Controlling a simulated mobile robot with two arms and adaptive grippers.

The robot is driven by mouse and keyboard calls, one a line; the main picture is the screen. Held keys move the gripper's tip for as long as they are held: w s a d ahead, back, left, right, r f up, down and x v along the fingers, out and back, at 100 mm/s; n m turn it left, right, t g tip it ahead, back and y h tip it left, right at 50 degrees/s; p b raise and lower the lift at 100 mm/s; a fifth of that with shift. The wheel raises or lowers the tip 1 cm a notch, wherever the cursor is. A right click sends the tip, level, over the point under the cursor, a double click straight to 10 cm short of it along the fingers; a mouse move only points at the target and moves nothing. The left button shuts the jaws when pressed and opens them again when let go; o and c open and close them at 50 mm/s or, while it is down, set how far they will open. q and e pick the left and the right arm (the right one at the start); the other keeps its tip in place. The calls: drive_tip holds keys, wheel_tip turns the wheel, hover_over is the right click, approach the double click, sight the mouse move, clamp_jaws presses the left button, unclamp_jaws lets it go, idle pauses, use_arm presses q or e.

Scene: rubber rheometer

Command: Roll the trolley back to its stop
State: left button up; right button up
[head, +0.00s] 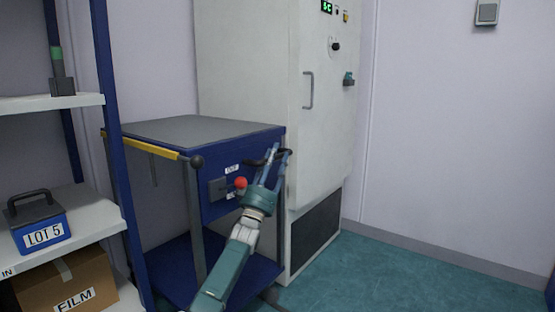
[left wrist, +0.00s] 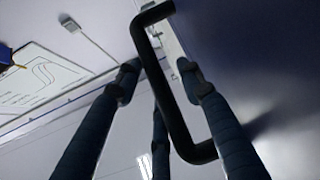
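The trolley (head: 215,131) is blue with a grey top and stands against the tall white cabinet. Its black bar handle (head: 257,162) is on the front, partly hidden by my left gripper (head: 281,152). The left wrist view shows the handle (left wrist: 163,85) running between the fingers of my left gripper (left wrist: 157,75). The fingers look apart, with a small gap visible beside the bar, so the grip does not look closed. A red knob (head: 240,183) on a grey plate sits on the trolley front, left of the gripper. My right gripper is not in view.
The white cabinet (head: 257,70) rises behind and right of the trolley. A shelf with a blue post (head: 112,150) stands close on the left, holding a LOT 5 box (head: 37,222) and a FILM carton (head: 70,285). Green floor (head: 400,275) is clear at right.

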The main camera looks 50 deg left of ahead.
use_arm(q)
drive_tip(key=shift+f, duration=0.35)
drive_tip(key=shift+s+f, duration=0.1)
drive_tip(key=shift+f, duration=0.2)
drive_tip(key=v, duration=1.1)
drive_tip(key=shift+s+r, duration=0.15)
drive_tip(key=shift+s, duration=0.05)
drive_tip(key=shift+d, duration=0.1)
